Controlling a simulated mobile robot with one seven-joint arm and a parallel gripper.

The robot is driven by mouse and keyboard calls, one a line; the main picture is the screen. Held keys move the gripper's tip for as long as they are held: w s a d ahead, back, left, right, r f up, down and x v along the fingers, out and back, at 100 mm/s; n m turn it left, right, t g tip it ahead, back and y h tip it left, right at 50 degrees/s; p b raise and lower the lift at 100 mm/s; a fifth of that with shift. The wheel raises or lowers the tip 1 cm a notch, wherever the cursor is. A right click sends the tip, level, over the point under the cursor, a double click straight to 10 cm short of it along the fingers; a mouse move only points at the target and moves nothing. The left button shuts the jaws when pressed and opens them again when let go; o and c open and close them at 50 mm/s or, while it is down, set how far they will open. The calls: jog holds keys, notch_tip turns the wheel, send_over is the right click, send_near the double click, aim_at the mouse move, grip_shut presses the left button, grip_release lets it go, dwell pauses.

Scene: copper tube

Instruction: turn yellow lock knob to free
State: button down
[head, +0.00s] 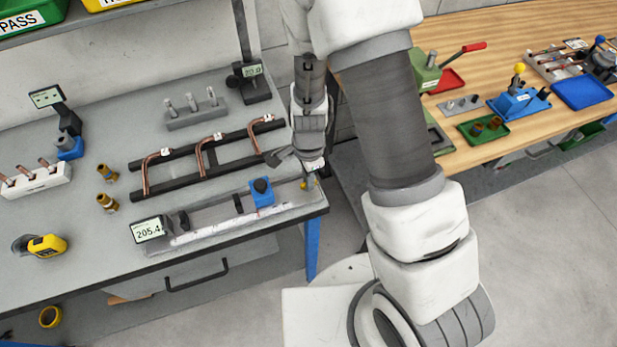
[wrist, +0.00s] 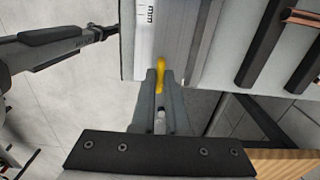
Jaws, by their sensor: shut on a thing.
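The yellow lock knob (wrist: 160,72) sits at the end of the measuring rail (wrist: 145,45), between my fingertips in the wrist view. My gripper (wrist: 159,82) is shut on it, one finger on each side. In the head view the knob (head: 304,185) is a small yellow spot at the right end of the rail (head: 235,225), just below my gripper (head: 308,172). The blue slider (head: 262,193) with a dark knob stands on the rail left of my gripper. The fingers hide part of the lock knob, and I cannot read its lock position.
A display reading 205.4 (head: 149,230) stands at the rail's left end. A black rack (head: 180,187) with bent copper tubes lies behind the rail. The bench's right edge is close to my gripper. A wooden bench (head: 520,40) stands at the right.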

jog(key=n+b, duration=0.2)
jog(key=n, duration=0.3)
jog(key=shift+f, duration=0.1)
jog(key=n+b, duration=0.2)
jog(key=n, duration=0.2)
jog(key=shift+n+b, duration=0.3)
jog(key=n+b, duration=0.1)
jog(key=n, duration=0.3)
jog(key=shift+b, duration=0.4)
jog(key=shift+n+b, duration=0.45)
jog(key=shift+n, duration=1.75)
jog(key=c, duration=0.9)
grip_release()
